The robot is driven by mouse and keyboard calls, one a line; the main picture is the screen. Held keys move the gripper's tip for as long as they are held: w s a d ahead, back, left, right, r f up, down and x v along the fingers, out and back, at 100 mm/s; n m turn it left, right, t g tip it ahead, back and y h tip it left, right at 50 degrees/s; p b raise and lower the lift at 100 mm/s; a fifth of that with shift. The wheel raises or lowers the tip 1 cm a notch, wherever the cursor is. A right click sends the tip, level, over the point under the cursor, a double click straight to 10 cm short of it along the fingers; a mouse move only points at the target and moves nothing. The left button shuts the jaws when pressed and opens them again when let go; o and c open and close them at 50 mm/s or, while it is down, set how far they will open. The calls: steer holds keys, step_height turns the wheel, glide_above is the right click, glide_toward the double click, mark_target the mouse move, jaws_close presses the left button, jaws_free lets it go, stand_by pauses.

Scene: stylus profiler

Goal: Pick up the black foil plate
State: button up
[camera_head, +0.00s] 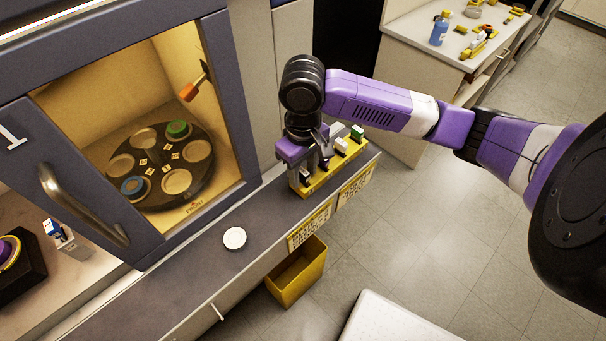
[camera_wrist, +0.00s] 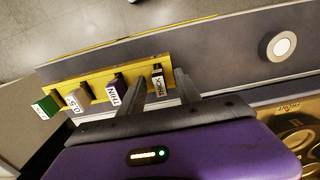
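My gripper (camera_wrist: 159,77) points at a yellow rack (camera_head: 318,184) on the counter edge; the gripper also shows in the head view (camera_head: 308,158). In the wrist view the yellow rack (camera_wrist: 98,78) holds a row of upright plates. The dark plate labelled THICK (camera_wrist: 158,82), which looks black, stands at the row's right end. My two fingers are apart, one on each side of it, with gaps visible. Beside it stand a purple plate labelled THIN (camera_wrist: 116,91), a pale one labelled 0.5 (camera_wrist: 77,99) and a green one (camera_wrist: 45,107). In the head view my gripper hides much of the rack.
A round white disc (camera_head: 235,238) lies on the counter; it also shows in the wrist view (camera_wrist: 281,46). An open chamber (camera_head: 190,80) with a round dark turntable (camera_head: 158,205) is to the left. A yellow bin (camera_head: 297,272) is below the counter edge.

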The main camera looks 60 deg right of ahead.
mark_target(304, 171)
jaws_close()
steer(key=shift+r, duration=0.15)
step_height(304, 171, up, 20)
steer(key=shift+p, duration=0.35)
stand_by(0.4)
steer(key=c, duration=0.8)
jaws_free()
steer(key=shift+c, duration=0.2)
steer(key=shift+f, duration=0.2)
jaws_close()
